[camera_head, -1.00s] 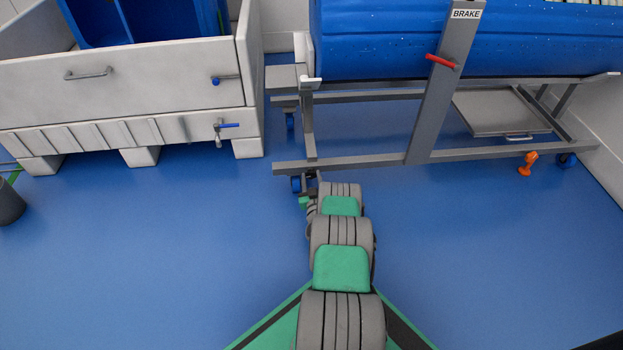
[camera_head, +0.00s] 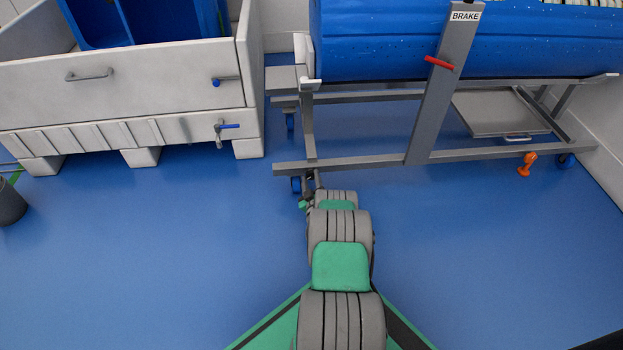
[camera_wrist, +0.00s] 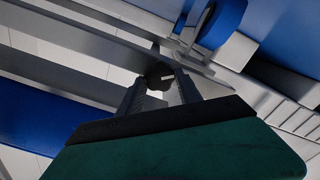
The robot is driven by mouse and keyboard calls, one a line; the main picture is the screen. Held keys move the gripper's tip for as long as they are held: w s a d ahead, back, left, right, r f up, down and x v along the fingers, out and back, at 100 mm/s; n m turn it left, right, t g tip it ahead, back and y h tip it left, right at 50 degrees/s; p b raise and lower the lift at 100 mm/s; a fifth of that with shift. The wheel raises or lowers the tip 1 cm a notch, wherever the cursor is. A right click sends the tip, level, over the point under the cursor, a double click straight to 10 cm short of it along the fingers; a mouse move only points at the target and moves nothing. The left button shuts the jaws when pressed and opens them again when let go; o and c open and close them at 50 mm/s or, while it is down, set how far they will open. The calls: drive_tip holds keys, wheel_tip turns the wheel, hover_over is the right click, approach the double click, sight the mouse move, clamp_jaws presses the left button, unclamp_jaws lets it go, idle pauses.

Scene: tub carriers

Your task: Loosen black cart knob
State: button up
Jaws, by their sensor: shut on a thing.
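The black knob (camera_wrist: 159,72) shows in the wrist view, between the fingertips, with a pale mark on its face. My gripper (camera_wrist: 161,84) is shut on it, one finger on each side. In the head view my gripper (camera_head: 311,180) is small and low at the near left end of the grey cart (camera_head: 350,164). There the knob is too small and too much covered by my arm to make out clearly. The cart carries a long blue tub (camera_head: 390,45).
A red brake handle (camera_head: 439,63) sits on the cart's upright post. An orange item (camera_head: 527,163) is near the cart's right wheel.

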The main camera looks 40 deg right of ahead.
drive_tip(key=n, duration=0.4)
drive_tip(key=shift+w+n, duration=0.1)
drive_tip(key=shift+n, duration=0.2)
idle(0.3)
drive_tip(key=o, duration=1.4)
drive_tip(key=shift+f, duration=0.1)
drive_tip(key=shift+c, duration=0.2)
